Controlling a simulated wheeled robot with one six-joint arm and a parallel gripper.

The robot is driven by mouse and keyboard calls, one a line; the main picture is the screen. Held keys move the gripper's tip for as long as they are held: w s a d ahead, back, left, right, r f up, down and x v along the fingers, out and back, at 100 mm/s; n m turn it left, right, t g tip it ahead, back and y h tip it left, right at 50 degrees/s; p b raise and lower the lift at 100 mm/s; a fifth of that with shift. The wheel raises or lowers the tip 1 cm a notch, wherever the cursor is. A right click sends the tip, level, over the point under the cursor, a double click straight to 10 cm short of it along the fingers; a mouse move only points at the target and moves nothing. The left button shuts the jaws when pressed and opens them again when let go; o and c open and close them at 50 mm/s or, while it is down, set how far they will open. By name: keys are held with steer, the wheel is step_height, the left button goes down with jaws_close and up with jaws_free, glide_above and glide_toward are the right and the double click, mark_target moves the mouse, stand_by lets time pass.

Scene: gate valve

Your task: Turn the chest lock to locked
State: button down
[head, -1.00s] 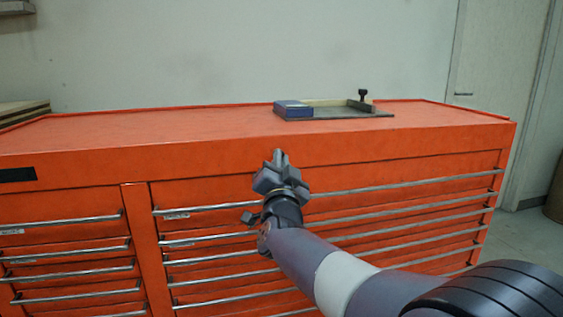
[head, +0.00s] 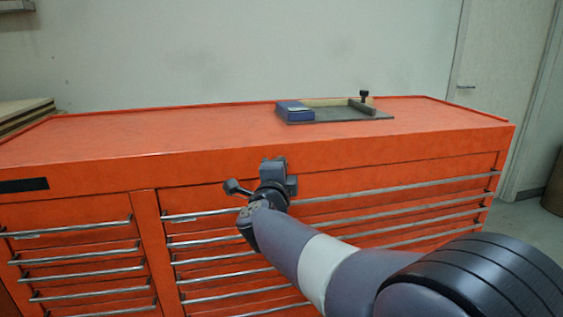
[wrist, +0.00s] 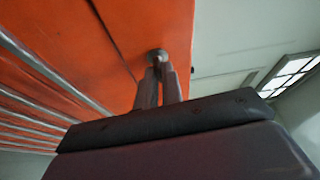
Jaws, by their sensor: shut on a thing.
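The orange tool chest (head: 400,150) fills the head view, with a flat front band above its drawers. The chest lock (wrist: 157,55) is a small round metal piece on that front, seen in the wrist view between and just beyond my fingertips. My gripper (head: 273,163) is at the upper front of the chest in the head view and covers the lock there. In the wrist view my gripper (wrist: 159,72) has its two fingers close together, shut on the lock. The lock's slot or marking is hidden by the fingers, so I cannot tell its turn position.
Long metal drawer handles (head: 400,189) stick out below and right of my gripper. A blue box (head: 294,111) and a dark tray (head: 345,116) sit on the chest top. The left part of the top is clear.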

steer(key=shift+r+m+p, duration=0.1)
steer(key=shift+m+p, duration=0.25)
steer(key=shift+m, duration=0.25)
steer(key=c, duration=1.6)
jaws_free()
steer(key=shift+o, duration=0.2)
steer(key=s+a+p, duration=0.1)
steer(key=s, duration=0.9)
steer(key=shift+s+p, duration=0.35)
steer(key=shift+p, duration=0.05)
steer(key=shift+w+a, duration=0.1)
